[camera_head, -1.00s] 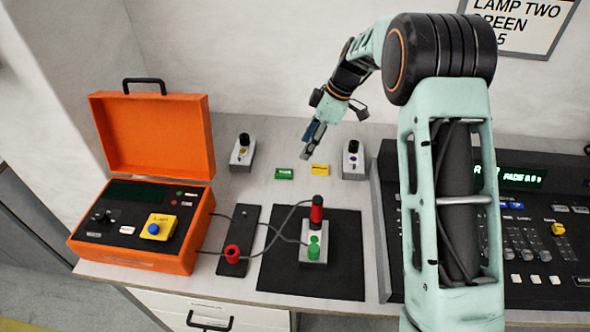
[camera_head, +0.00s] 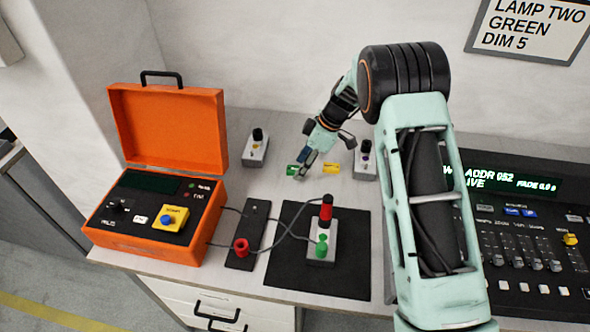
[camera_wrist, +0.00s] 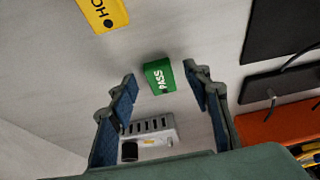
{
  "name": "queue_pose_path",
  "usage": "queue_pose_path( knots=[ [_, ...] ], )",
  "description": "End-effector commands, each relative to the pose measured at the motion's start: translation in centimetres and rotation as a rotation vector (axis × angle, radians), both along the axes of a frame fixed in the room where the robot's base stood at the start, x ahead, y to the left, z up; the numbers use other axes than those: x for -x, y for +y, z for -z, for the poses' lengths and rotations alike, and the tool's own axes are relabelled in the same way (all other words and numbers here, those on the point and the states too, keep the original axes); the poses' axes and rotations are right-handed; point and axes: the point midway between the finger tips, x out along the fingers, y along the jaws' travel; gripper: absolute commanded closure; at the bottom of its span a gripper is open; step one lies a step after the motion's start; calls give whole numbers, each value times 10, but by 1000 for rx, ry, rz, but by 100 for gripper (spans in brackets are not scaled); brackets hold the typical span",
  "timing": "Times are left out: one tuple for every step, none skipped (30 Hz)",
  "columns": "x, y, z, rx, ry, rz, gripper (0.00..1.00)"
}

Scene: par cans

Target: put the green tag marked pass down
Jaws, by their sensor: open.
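The green tag (camera_wrist: 159,75) marked PASS lies on the grey table, between and slightly beyond my gripper's fingertips in the wrist view. In the head view the green tag (camera_head: 294,169) is partly covered by my gripper (camera_head: 301,173), which hangs over the table's back part. My gripper (camera_wrist: 160,88) is open with blue-padded fingers on either side, and nothing is held between them. I cannot tell the exact height of the fingers above the tag.
A yellow tag (camera_head: 332,168) lies to the right of the green one. Grey switch boxes (camera_head: 255,150) (camera_head: 365,163) stand on both sides. An orange case (camera_head: 155,210) is at left, a black mat (camera_head: 300,265) in front, a lighting console (camera_head: 525,235) at right.

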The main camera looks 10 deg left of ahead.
Motion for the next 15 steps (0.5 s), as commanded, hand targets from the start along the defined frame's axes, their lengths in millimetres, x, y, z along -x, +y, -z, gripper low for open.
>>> queue_pose_path(
  knots=[
    [0,1,3,1,0,-1,55],
    [0,2,4,1,-1,-1,55],
    [0,2,5,1,-1,-1,55],
    [0,2,5,1,-1,-1,55],
    [0,2,5,1,-1,-1,55],
    [0,2,5,1,-1,-1,55],
    [0,2,5,0,-1,-1,55],
    [0,2,5,0,-1,-1,55],
    [0,2,4,0,-1,-1,57],
    [0,2,4,0,-1,-1,61],
    [0,2,4,0,-1,-1,64],
    [0,2,4,0,-1,-1,68],
    [0,2,4,0,-1,0,72],
    [0,2,4,0,-1,-1,75],
    [0,2,4,0,-1,0,79]
  ],
)
